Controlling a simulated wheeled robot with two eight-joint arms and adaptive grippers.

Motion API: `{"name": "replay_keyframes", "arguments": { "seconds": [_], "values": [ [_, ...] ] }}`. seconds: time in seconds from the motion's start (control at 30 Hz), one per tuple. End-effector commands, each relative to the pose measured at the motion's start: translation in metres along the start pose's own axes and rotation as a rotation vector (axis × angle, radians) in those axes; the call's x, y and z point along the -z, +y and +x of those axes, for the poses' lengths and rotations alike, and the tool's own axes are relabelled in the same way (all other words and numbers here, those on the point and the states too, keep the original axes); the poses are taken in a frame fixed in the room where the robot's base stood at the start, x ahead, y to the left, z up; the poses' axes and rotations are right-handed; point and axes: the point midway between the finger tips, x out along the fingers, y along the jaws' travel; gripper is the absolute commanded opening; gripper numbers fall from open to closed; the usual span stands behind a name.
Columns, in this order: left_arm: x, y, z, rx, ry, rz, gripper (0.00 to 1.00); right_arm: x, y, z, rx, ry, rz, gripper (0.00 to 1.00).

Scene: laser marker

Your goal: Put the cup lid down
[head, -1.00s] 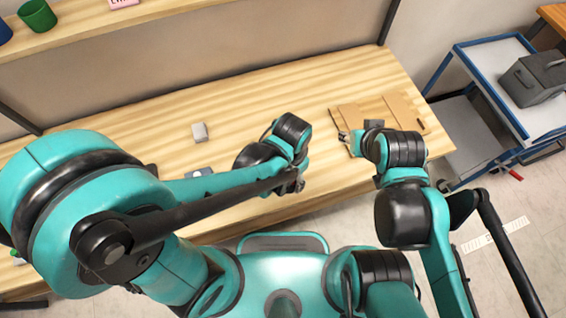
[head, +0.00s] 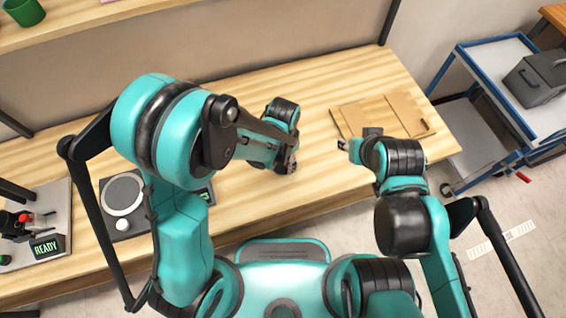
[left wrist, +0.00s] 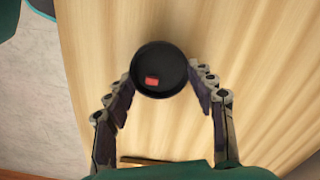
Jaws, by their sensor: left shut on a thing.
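In the left wrist view the cup lid (left wrist: 160,70) is a round black disc with a raised rim and a small red mark. My left gripper (left wrist: 160,86) is shut on it, with one finger on each side of its edge. Pale wooden tabletop lies beyond it; I cannot tell the height. In the head view my left gripper (head: 290,164) is over the middle of the table (head: 325,100), and the lid cannot be made out there. My right gripper (head: 357,139) has its fingertips apart, empty, near the table's right part.
Flat brown cardboard pieces (head: 408,114) lie at the table's right end. A blue trolley (head: 490,75) is at the right. The middle is mostly clear.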

Motion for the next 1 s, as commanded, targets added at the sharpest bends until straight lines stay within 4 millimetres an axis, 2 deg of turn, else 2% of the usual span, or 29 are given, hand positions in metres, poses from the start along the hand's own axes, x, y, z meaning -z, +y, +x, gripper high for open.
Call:
{"name": "replay_keyframes", "arguments": {
  "seconds": [0.03,0.07,0.47,0.5,0.53,0.57,0.87,1.0],
  "values": [
    [0.000,0.000,0.011,0.000,0.000,0.000,0.33,-0.004,0.000,0.005,0.000,0.000,0.000,0.40],
    [0.000,0.000,0.013,0.000,0.000,0.000,0.33,-0.004,0.000,0.006,0.000,0.000,0.000,0.40],
    [0.000,0.000,0.018,0.000,0.000,-0.001,0.33,-0.006,0.000,0.009,0.000,0.000,0.000,0.40],
    [0.000,0.000,0.016,0.000,0.000,-0.001,0.65,-0.006,0.000,0.008,0.000,0.000,0.000,0.40],
    [0.000,0.000,0.016,0.000,0.000,-0.001,0.73,-0.005,0.000,0.007,0.000,0.000,0.000,0.40],
    [0.000,0.000,0.016,0.000,0.000,-0.001,0.76,-0.005,0.000,0.007,0.000,0.000,0.000,0.40],
    [0.000,0.000,0.015,0.000,0.000,-0.001,0.76,-0.005,0.000,0.007,0.000,0.000,0.000,0.40],
    [0.000,0.000,0.004,0.000,0.000,-0.001,0.76,-0.001,0.000,0.001,0.000,0.000,0.000,0.40]
  ]
}}
